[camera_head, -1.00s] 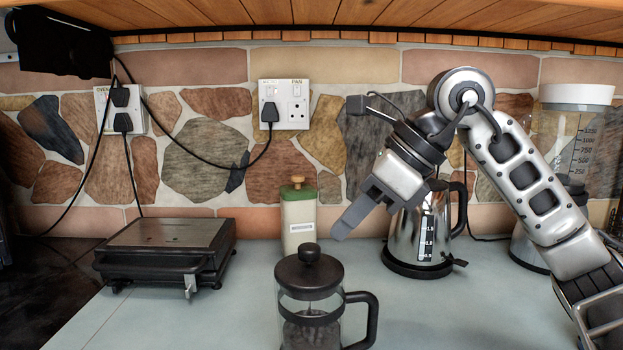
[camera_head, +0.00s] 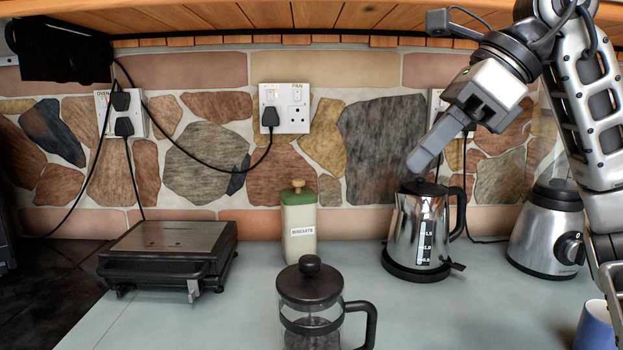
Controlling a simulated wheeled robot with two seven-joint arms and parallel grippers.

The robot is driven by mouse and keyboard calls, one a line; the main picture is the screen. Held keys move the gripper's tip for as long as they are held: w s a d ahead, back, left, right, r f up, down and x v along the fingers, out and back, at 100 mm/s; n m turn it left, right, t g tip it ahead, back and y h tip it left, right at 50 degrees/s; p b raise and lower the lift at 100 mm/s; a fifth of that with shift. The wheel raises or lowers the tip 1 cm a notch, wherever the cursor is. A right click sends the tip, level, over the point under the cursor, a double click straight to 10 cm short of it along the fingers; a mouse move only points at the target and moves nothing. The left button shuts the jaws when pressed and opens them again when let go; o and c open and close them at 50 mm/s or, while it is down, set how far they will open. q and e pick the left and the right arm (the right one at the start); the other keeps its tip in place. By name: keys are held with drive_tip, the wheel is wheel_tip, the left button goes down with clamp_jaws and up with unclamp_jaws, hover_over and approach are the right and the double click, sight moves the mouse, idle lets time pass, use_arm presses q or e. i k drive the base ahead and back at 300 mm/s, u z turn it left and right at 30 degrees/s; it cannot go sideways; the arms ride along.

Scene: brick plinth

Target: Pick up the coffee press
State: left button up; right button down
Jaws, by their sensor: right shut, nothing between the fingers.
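The coffee press (camera_head: 311,309) is a glass jar with a black lid, round knob and black handle on its right side. It stands upright on the counter at the front middle, its base cut off by the frame's bottom edge. My right gripper (camera_head: 416,166) is shut and empty. It is up and to the right of the press, well apart from it, and appears in front of the kettle's lid. My left gripper is not in view.
A steel kettle (camera_head: 416,232) stands behind and right of the press. A biscuits tin (camera_head: 299,228) stands behind it. A black grill (camera_head: 168,253) is at left. A blender base (camera_head: 548,235) and blue mug (camera_head: 597,327) are at right. The counter left of the press is clear.

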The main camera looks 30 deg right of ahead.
sight(317, 327)
drive_tip(key=k, duration=1)
